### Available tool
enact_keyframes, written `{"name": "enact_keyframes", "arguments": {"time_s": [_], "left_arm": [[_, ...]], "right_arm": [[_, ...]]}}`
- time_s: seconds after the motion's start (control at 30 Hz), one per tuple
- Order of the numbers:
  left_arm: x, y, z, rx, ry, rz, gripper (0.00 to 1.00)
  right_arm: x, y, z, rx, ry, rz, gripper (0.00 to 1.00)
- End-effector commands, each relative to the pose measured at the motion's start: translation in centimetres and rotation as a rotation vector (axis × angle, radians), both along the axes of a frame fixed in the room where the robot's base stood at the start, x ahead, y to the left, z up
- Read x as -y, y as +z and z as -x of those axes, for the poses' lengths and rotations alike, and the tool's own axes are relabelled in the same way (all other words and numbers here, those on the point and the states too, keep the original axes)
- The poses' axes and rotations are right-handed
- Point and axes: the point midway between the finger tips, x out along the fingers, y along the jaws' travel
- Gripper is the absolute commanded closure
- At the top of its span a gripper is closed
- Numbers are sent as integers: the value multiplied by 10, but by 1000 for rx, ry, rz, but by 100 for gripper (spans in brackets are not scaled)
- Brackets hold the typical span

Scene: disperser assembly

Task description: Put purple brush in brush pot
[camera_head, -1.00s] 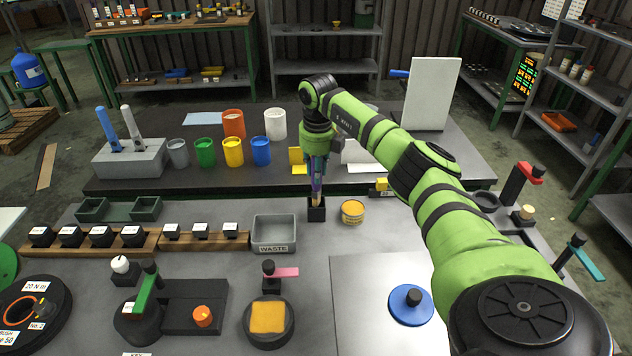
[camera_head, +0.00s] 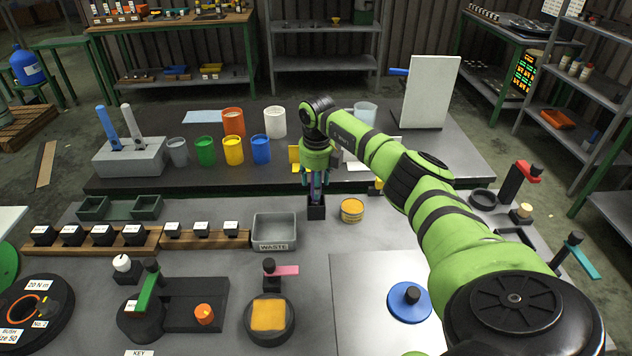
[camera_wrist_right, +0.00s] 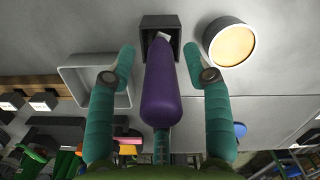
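The purple brush (camera_wrist_right: 162,95) stands with its lower end in the mouth of the square black brush pot (camera_wrist_right: 152,24); how deep it sits cannot be made out. The pot also shows in the head view (camera_head: 316,212), just below my right gripper (camera_head: 317,190). In the head view the brush is mostly hidden by the fingers. My left gripper is not in view.
A yellow-filled round tin (camera_head: 352,210) stands close to the right of the pot. A grey waste tray (camera_head: 274,246) lies to its left. Behind, coloured cups, including a blue one (camera_head: 261,150), stand on a dark raised bench. The metal plate (camera_head: 365,285) in front is mostly clear.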

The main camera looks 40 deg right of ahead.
Motion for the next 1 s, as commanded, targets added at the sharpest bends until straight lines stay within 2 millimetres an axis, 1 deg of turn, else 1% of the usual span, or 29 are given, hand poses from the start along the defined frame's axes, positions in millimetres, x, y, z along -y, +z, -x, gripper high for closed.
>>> {"name": "enact_keyframes", "arguments": {"time_s": [0.17,0.27,0.37,0.6,0.7,0.83,1.0], "left_arm": [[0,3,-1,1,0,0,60],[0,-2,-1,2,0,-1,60],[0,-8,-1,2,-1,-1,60],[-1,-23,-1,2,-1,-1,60],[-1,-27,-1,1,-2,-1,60],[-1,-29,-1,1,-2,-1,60],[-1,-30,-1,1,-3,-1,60]], "right_arm": [[0,4,0,1,0,0,49],[0,11,0,4,0,1,49],[0,28,1,6,1,2,49],[-4,80,5,7,0,0,49],[-5,98,7,5,0,0,49],[-6,114,8,3,0,-1,49],[-6,122,9,0,0,0,49]]}}
